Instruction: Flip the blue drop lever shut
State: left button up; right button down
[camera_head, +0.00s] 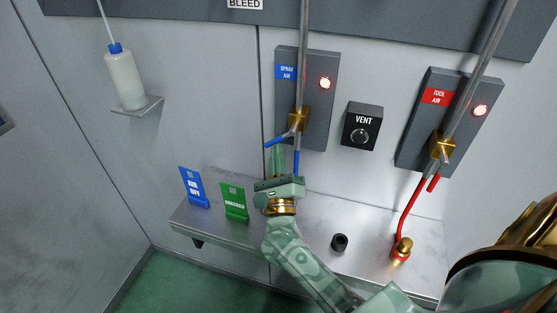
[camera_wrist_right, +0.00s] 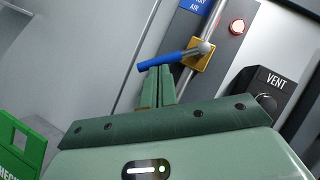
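The blue drop lever (camera_head: 275,141) sticks out to the left and slightly down from a brass valve (camera_head: 298,119) on the grey SPRAY AIR panel (camera_head: 318,114). My left gripper is not in view.
A steel shelf (camera_head: 310,215) lies below, holding a blue tag (camera_head: 193,187), a green tag (camera_head: 234,202) and a black cap (camera_head: 339,242). The VENT box (camera_head: 361,127) and the TOOL AIR panel (camera_head: 411,142) with a red hose (camera_head: 411,207) are to the right.

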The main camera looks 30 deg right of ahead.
jog(key=shift+w+a+r+m+g+h+b, duration=0.45)
jog(key=shift+m+g+h+b, duration=0.4)
jog(key=shift+m+h+b, duration=0.85)
jog(key=shift+w+a+r+m+g+h+b, duration=0.25)
jog(key=shift+r+m+g+h+b, duration=0.5)
jog(key=shift+m+b, duration=1.6)
jog(key=shift+w+a+r+m+g+h+b, duration=0.4)
jog(key=shift+m+g+h+b, duration=0.5)
jog(key=shift+m+h+b, duration=1.2)
jog(key=shift+d+f+m+y+p, duration=0.1)
jog(key=shift+m+y+p, duration=0.35)
jog(key=shift+p, duration=0.15)
jog(key=shift+f, duration=0.1)
